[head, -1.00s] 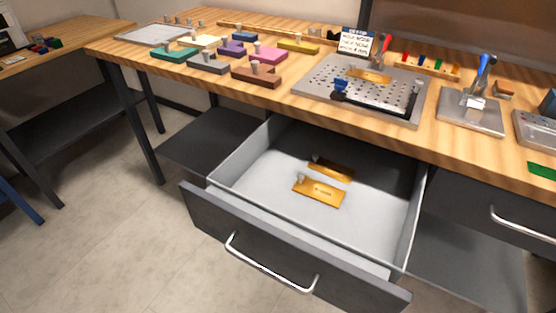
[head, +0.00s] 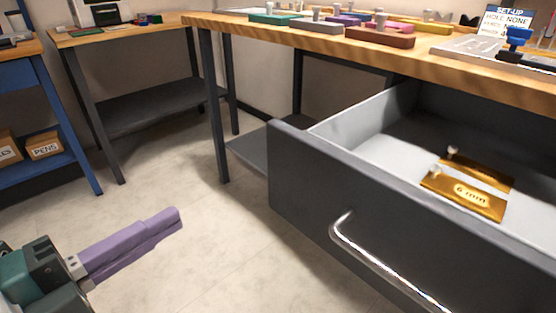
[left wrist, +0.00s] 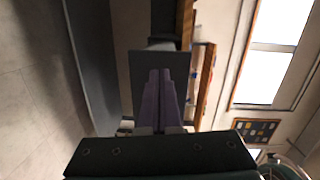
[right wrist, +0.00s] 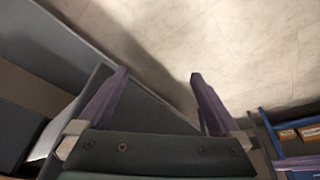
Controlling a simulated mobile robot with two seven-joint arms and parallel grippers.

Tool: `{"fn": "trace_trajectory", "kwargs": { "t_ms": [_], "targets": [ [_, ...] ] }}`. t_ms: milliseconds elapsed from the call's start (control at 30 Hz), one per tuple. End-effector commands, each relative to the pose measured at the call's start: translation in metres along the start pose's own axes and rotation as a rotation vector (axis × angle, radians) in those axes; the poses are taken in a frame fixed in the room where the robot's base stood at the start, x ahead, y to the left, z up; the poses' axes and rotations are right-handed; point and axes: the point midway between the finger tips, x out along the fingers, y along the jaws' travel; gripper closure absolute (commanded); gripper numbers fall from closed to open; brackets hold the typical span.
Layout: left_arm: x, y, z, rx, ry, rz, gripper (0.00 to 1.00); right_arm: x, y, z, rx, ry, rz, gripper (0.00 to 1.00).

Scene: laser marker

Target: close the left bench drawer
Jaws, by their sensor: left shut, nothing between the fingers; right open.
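The left bench drawer stands open below the workbench; its dark grey front (head: 345,225) and silver bar handle (head: 385,268) face me in the head view. Gold plates (head: 465,190), one marked "6 mm", lie in the light grey tray. My left gripper (head: 177,216) is shut and empty, with purple fingers, to the left of the drawer front in the head view and apart from it. In the left wrist view its closed fingers (left wrist: 160,74) show against a dark panel. My right gripper (right wrist: 158,76) shows only in the right wrist view, open with floor between its fingers.
The wooden bench top (head: 290,32) above the drawer holds coloured blocks and a fixture plate. A dark lower shelf (head: 250,145) and bench leg (head: 212,105) are left of the drawer. A blue rack (head: 45,115) stands far left. The floor (head: 190,255) between is clear.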

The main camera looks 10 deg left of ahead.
Motion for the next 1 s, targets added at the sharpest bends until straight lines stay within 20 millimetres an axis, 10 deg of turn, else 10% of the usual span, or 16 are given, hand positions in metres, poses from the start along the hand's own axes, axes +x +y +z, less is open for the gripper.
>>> {"fn": "trace_trajectory", "kwargs": {
  "t_ms": [267,1000],
  "targets": [
    [-0.002,0.017,-0.012,0.117,0.128,-0.06,1.0,0.02,-0.001,0.006,0.001,0.002,0.0,0.0],
    [0.124,0.009,-0.029,0.112,0.125,-0.061,1.0,0.041,0.001,0.013,-0.006,0.002,0.006,0.0]
  ]
}}
